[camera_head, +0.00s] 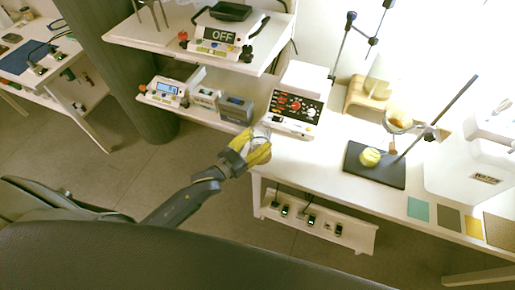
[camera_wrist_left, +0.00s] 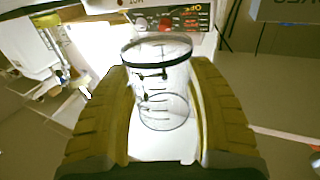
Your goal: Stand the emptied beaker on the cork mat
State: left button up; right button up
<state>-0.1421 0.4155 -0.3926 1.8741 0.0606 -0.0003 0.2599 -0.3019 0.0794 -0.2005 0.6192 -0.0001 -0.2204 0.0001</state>
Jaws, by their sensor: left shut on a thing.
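My left gripper (camera_head: 257,149), with yellow fingers, is shut on a clear glass beaker (camera_head: 262,132) at the left front of the white bench. In the left wrist view the beaker (camera_wrist_left: 160,90) stands upright between both fingers, with dark markings and a dark rim band. It looks clear and empty. A brown, speckled mat (camera_head: 499,232) at the right edge of the bench looks like the cork mat. It is cut off by the picture's edge and far from the gripper. My right gripper is not in view.
A dark stand base (camera_head: 376,167) with a slanted rod and a yellow thing lies mid-bench. Teal (camera_head: 418,209), grey-brown (camera_head: 448,218) and yellow (camera_head: 473,229) mats lie along the front edge. A white machine (camera_head: 470,175) stands behind them.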

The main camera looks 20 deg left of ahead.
pick_arm(q)
jog(key=shift+f, duration=2.4)
jog(key=shift+f, duration=0.1)
jog(key=o, duration=1.3)
